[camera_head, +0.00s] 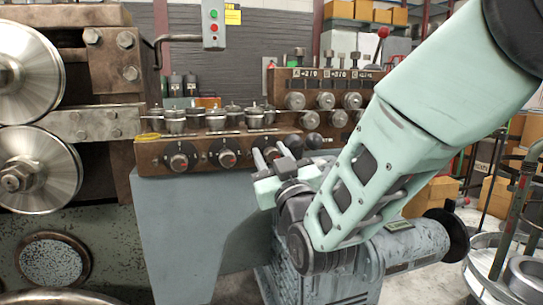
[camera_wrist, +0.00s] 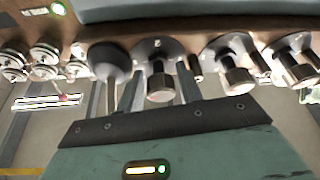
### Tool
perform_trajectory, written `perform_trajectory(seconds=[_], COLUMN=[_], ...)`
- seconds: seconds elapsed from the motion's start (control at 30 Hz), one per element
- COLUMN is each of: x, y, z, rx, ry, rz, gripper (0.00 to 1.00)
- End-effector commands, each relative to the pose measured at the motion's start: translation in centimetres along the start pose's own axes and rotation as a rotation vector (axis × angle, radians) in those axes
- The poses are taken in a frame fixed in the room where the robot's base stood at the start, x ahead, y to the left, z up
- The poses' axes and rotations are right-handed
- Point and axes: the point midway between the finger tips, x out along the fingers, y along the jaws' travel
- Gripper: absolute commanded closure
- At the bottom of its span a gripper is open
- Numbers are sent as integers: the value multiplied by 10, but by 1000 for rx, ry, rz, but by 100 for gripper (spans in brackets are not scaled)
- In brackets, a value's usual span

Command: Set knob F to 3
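My gripper (camera_head: 275,155) is at the right part of the front control panel (camera_head: 150,158). It is open, its two grey fingers apart. In the wrist view, the fingers of my gripper (camera_wrist: 158,88) point at a metal knob (camera_wrist: 158,82) on a dark round dial, which shows between them. I cannot tell whether they touch it. In the head view my gripper mostly hides this knob. Two similar knobs stand on the panel to its left, one at the far left (camera_head: 178,161) and one in the middle (camera_head: 226,158). No letter F or pointer number is readable.
A black ball-shaped handle (camera_wrist: 108,60) stands close beside the knob in the wrist view. Several metal cylinders (camera_head: 215,120) stand on the panel's top. A rear panel (camera_head: 320,85) carries more knobs. Large steel rollers (camera_head: 28,70) are at the left.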

Motion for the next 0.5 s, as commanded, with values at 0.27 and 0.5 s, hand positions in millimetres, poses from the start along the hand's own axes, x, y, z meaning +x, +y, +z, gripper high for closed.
perform_trajectory(seconds=[0.27,0.5], x=[0,-1], y=[0,0], z=[0,1], rx=[0,15], ry=[0,0], rz=[0,6], gripper=[96,96])
